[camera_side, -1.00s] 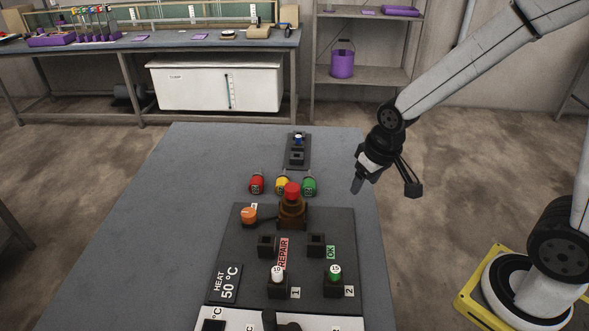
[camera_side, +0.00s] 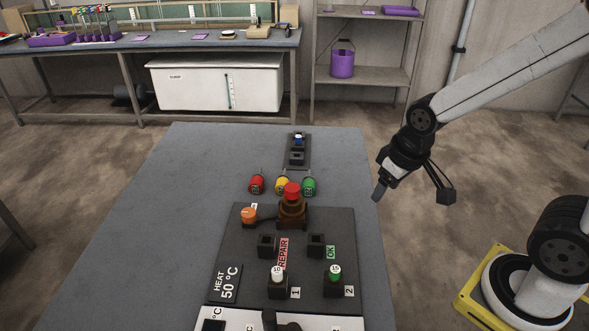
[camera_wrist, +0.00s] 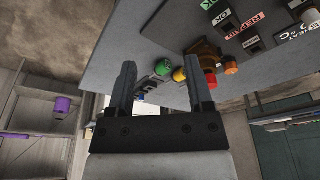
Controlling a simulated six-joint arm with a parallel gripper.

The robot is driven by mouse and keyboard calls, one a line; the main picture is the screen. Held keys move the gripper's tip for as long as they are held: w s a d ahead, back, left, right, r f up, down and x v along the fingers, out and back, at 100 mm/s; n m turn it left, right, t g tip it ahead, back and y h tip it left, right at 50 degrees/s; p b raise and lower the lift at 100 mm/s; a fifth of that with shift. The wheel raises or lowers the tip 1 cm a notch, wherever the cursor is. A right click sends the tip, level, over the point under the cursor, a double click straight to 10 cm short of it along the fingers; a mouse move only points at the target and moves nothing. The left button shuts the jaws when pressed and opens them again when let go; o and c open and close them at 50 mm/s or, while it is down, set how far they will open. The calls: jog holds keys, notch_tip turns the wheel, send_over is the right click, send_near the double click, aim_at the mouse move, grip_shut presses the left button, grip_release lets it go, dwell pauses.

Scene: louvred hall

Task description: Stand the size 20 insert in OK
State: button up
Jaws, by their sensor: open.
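Three capped inserts stand in holders. A white-capped one (camera_side: 278,271), apparently marked 10, is in socket 1. A green-capped one (camera_side: 335,271), apparently marked 15, is in socket 2. A blue-and-white-capped one (camera_side: 298,139) stands in the rear slot of a dark rack (camera_side: 307,152) at the table's back; its number is unreadable, and I see no legible 20. The black OK socket (camera_side: 316,245) looks empty, beside its green OK label (camera_side: 331,252). My gripper (camera_side: 412,194) is open and empty, off the table's right side. Its spread fingers (camera_wrist: 160,68) show in the wrist view.
The REPAIR socket (camera_side: 267,246) looks empty. A red button on a brown body (camera_side: 292,210) and an orange knob (camera_side: 249,215) rise behind the sockets. Red (camera_side: 257,184), yellow (camera_side: 281,185) and green (camera_side: 309,185) cylinders stand behind. The table's left side is clear.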

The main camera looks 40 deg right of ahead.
jog(key=w+a+r+m+t+y, duration=0.1)
jog(key=w+a+m+t+y, duration=0.1)
jog(key=w+m+y, duration=0.4)
jog(key=w+a+r+m+t+y, duration=0.1)
jog(key=w+a+m, duration=0.1)
jog(key=w+m, duration=0.65)
jog(key=w+d+m+t+h, duration=0.1)
jog(key=w+d+m+t, duration=0.6)
jog(key=w+m, duration=0.4)
jog(key=w+d+m+t+h, duration=0.3)
jog(key=w+d+m+h, duration=0.15)
jog(key=d+m, duration=0.55)
send_near(299, 137)
jog(key=shift+a+f+h, duration=0.1)
jog(key=shift+f+h, duration=0.15)
jog(key=shift+f, duration=0.25)
jog(key=shift+x, duration=5)
